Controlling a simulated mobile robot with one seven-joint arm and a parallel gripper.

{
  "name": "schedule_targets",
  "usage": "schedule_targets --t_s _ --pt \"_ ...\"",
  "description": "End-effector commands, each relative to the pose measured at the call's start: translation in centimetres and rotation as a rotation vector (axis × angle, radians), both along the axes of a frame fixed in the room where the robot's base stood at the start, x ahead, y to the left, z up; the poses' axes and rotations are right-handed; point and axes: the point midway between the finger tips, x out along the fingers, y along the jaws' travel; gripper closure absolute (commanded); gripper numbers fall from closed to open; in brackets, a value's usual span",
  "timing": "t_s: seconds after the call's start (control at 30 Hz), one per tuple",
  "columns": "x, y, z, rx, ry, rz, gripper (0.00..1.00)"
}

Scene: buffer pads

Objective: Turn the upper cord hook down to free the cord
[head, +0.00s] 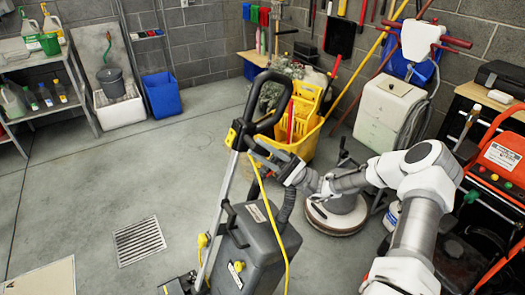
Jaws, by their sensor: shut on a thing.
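A grey upright floor machine (255,245) with a black loop handle (289,98) stands at the lower middle of the head view. Its yellow cord (268,205) hangs from near the top of the handle post down past the body. My gripper (258,150) reaches in from the right, just below the loop handle. It is shut on the upper cord hook, which is small and mostly hidden by the fingers. How far the hook is turned cannot be made out. A yellow part (231,138) shows on the post left of my gripper.
A yellow mop bucket (305,125) stands behind the machine. A round floor polisher (335,215) is close beneath my arm. An orange machine (503,155) stands at the right. Open floor with a drain grate (139,242) lies left.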

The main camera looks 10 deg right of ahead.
Motion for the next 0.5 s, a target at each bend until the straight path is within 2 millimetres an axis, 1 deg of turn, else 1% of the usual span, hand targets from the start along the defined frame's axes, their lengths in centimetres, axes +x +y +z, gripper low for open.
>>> schedule_targets --t_s 0.2,0.5 --pt "-0.04 0.13 -0.09 0.079 0.025 -0.001 1.0" --pt "-0.05 0.2 -0.09 0.109 0.034 0.0 1.0"
